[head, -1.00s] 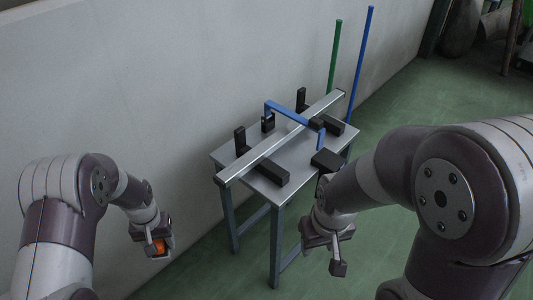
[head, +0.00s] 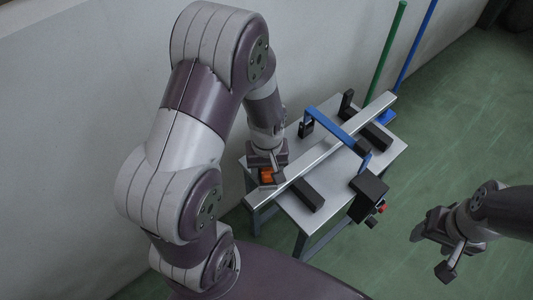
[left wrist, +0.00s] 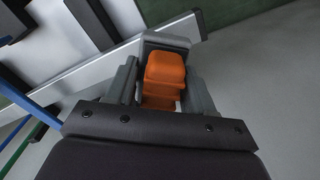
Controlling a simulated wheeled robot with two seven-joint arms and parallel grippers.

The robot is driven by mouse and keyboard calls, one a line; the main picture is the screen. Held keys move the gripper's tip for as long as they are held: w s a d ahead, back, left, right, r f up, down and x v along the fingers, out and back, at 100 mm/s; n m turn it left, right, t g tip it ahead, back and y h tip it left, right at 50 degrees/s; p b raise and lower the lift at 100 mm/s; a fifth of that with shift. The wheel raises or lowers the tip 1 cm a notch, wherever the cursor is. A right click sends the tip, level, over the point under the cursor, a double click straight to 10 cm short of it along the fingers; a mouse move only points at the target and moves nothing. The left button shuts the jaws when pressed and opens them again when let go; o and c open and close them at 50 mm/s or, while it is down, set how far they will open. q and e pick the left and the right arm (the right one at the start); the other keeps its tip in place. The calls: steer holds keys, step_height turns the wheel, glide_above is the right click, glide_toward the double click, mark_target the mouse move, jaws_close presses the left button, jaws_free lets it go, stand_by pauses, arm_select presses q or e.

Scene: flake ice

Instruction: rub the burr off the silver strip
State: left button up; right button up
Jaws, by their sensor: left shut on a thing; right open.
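The silver strip (head: 325,147) lies diagonally across the small grey table, on black blocks. My left gripper (head: 267,178) is shut on an orange block (head: 266,174), by the strip's near-left end. In the left wrist view the orange block (left wrist: 164,80) sits between the fingers, and the strip (left wrist: 90,77) runs just beyond and partly behind the gripper. I cannot tell whether the block touches the strip. No burr can be made out. My right gripper (head: 436,254) is open and empty, out over the floor to the right of the table.
A blue arched bar (head: 331,122) crosses over the strip. A black box (head: 368,193) with a red knob is at the table's right edge. Black blocks (head: 307,193) flank the strip. Green (head: 387,52) and blue (head: 415,48) poles stand behind; the wall is close at left.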

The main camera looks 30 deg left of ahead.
mark_target(267, 181)
arm_select(q)
steer(key=shift+s+d+r, duration=0.1)
steer(key=shift+s+d, duration=0.05)
steer(key=shift+p, duration=0.35)
step_height(267, 181, down, 5)
steer(key=b, duration=0.3)
steer(key=shift+b, duration=0.35)
steer(key=shift+f, duration=0.3)
steer(key=shift+r, duration=0.1)
